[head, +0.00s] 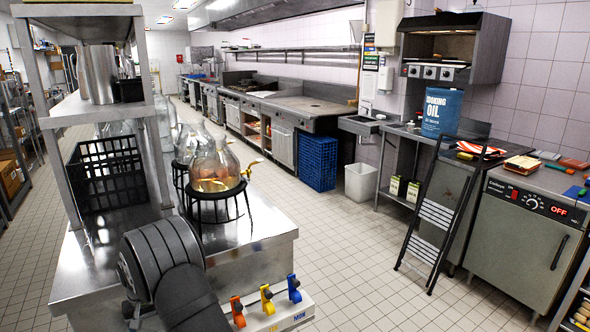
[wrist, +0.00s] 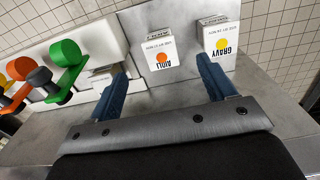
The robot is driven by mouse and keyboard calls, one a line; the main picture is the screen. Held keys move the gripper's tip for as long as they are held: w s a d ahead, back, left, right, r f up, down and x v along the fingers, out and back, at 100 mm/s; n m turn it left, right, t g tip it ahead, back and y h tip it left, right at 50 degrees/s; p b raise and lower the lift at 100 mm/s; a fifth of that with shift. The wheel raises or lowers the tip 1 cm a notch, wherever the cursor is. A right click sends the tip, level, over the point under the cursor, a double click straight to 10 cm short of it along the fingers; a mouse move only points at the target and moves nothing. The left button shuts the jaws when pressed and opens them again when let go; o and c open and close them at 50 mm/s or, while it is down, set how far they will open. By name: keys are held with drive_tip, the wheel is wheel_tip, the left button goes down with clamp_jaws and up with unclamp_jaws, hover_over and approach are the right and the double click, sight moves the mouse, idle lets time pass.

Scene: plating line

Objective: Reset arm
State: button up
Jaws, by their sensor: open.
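My gripper (wrist: 162,70) shows in the wrist view with its two blue fingers spread wide apart. It is open, and nothing is held between the fingers. A white box marked AIOLI (wrist: 162,36) lies beyond the gap between the fingertips. A white box marked GRAVY (wrist: 219,44) is beyond the right fingertip. I cannot tell whether a fingertip touches either box. In the head view, a dark arm link of mine shows at the bottom left, and the gripper cannot be made out there.
In the head view, a steel table (head: 270,238) bears a glass vessel on a black stand (head: 218,201) and a black crate (head: 104,172). A lever unit (head: 285,312) is near my arm.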

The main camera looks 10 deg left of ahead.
drive_tip(key=w+d, duration=1)
drive_tip(key=w, duration=0.5)
drive_tip(key=w+d, duration=1.1)
drive_tip(key=w, duration=0.4)
wheel_tip(320, 180, down, 8)
drive_tip(key=shift+s, duration=0.15)
wheel_tip(320, 180, up, 7)
drive_tip(key=s+a+r, duration=0.2)
drive_tip(key=s+a, duration=0.7)
drive_tip(key=shift+s+a, duration=0.15)
drive_tip(key=shift+a, duration=0.25)
